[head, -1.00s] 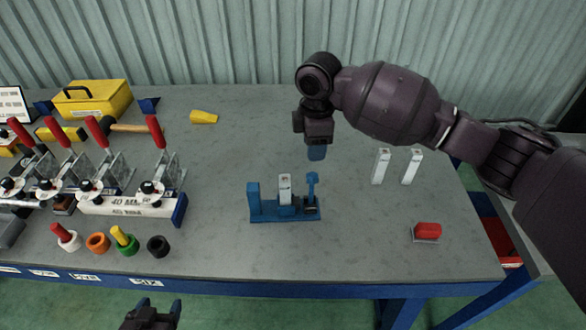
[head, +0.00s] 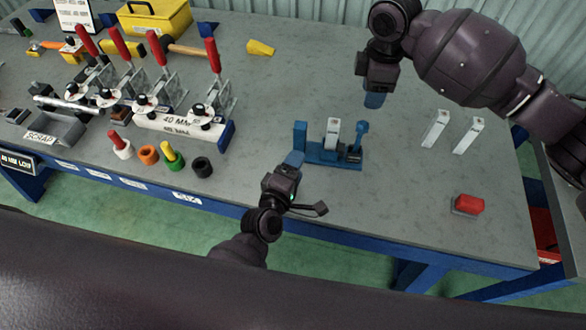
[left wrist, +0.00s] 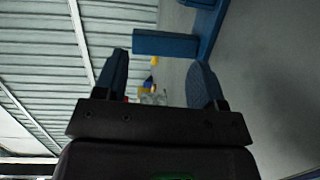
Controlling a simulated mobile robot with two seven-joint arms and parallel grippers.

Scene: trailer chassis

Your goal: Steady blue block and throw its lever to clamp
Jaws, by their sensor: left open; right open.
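The blue block (head: 325,158) stands on the workbench, with an upright post (head: 300,136) at its left end and a small blue lever (head: 361,132) standing up at its right end. A pale metal piece (head: 333,132) stands upright in it between them. My left gripper (head: 294,160) is open and empty at the block's near left. In the left wrist view, part of the blue block (left wrist: 165,43) shows just beyond the open fingers (left wrist: 157,72). My right gripper (head: 374,100) points down above and behind the lever, apart from it; its finger gap is hard to see.
A red block (head: 467,205) sits near the front right. Red-handled toggle clamps (head: 213,57) and coloured cylinders (head: 202,167) stand left. The bench between block and red block is clear.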

